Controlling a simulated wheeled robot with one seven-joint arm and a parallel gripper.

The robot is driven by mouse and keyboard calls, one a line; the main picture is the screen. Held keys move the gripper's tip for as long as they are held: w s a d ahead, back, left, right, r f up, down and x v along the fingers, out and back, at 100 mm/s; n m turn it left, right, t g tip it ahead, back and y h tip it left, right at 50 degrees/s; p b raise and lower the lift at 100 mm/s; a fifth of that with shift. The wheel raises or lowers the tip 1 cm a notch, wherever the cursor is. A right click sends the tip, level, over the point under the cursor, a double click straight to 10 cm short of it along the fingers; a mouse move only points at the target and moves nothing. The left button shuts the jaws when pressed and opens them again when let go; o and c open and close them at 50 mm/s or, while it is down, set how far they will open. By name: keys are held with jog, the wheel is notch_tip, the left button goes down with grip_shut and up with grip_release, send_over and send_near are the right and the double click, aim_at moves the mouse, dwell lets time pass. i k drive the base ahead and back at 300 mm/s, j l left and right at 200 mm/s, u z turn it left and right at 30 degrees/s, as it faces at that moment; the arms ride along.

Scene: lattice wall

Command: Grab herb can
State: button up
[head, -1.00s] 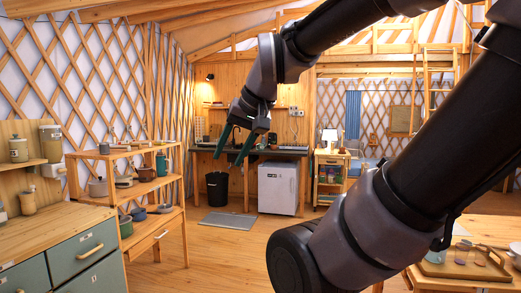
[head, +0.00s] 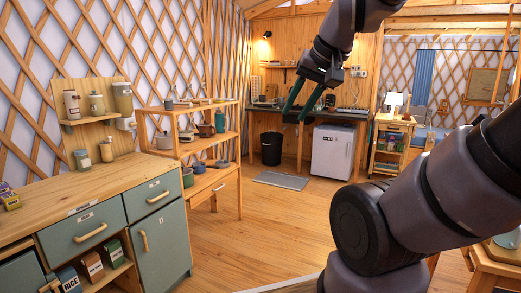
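Several small canisters stand at the far left, and I cannot read which one is the herb can. On the counter below stand a grey-green can (head: 82,160) and a cream jar with a wooden lid (head: 106,151). My gripper (head: 296,117) hangs in the air right of centre, far from the canisters. Its two green fingers are apart with nothing between them.
The canisters stand above a wooden counter with green drawers (head: 92,228). An open wooden rack (head: 205,185) with pots is to its right. A black bin (head: 271,148), mat (head: 281,180) and white fridge (head: 332,152) stand behind. Floor in the middle is clear.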

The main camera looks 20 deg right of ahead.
aim_at(318, 109)
jog(key=i+l+z, duration=0.35)
jog(key=i, duration=0.4)
jog(key=i+z, duration=0.3)
jog(key=i, duration=4.95)
jog(key=i+z, duration=0.1)
jog(key=i, duration=0.5)
jog(key=i+j, duration=0.1)
jog(key=i, duration=0.5)
jog(key=i+j+z, duration=0.15)
jog(key=i, duration=0.4)
jog(key=l, duration=0.1)
